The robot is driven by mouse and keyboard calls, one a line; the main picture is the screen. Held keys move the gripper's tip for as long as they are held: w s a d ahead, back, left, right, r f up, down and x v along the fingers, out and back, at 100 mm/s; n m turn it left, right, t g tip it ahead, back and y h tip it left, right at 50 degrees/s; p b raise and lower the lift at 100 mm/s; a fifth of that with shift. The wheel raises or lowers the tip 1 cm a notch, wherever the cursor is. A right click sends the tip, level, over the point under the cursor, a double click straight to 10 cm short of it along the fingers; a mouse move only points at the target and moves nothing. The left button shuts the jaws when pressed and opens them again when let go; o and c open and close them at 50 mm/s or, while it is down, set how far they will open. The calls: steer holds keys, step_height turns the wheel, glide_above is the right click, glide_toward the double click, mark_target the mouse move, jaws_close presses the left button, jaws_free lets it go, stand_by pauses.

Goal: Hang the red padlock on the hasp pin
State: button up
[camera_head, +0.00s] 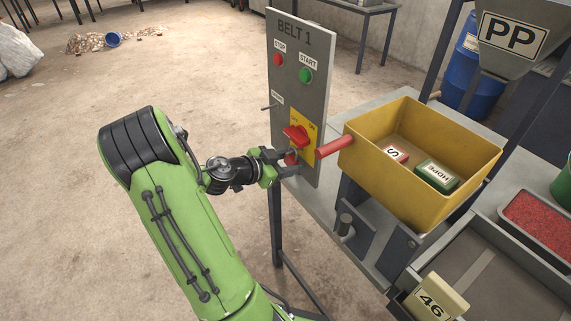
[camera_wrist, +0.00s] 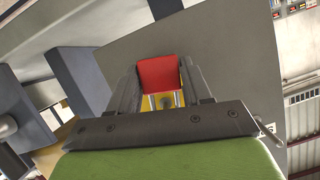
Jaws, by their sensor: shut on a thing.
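The red padlock (camera_head: 291,159) is between the jaws of my gripper (camera_head: 287,157), just in front of the lower part of the BELT 1 panel. My gripper is shut on it. The hasp pin (camera_head: 269,107) is a thin rod sticking out at the panel's left edge, beside a small white label. It is above and left of my gripper, apart from the padlock.
The grey panel (camera_head: 290,30) carries STOP and START buttons and a red rotary switch (camera_head: 296,135) on a yellow plate, close above my gripper. A red bar (camera_head: 335,146) and a yellow bin (camera_head: 425,207) with two blocks are close on the right.

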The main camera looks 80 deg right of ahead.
stand_by(0.4)
steer(key=o, duration=1.2)
steer(key=p+v, duration=0.2)
steer(key=v, duration=1.3)
steer(key=shift+w+a, duration=0.2)
steer(key=shift+a, duration=0.1)
steer(key=shift+r, duration=0.15)
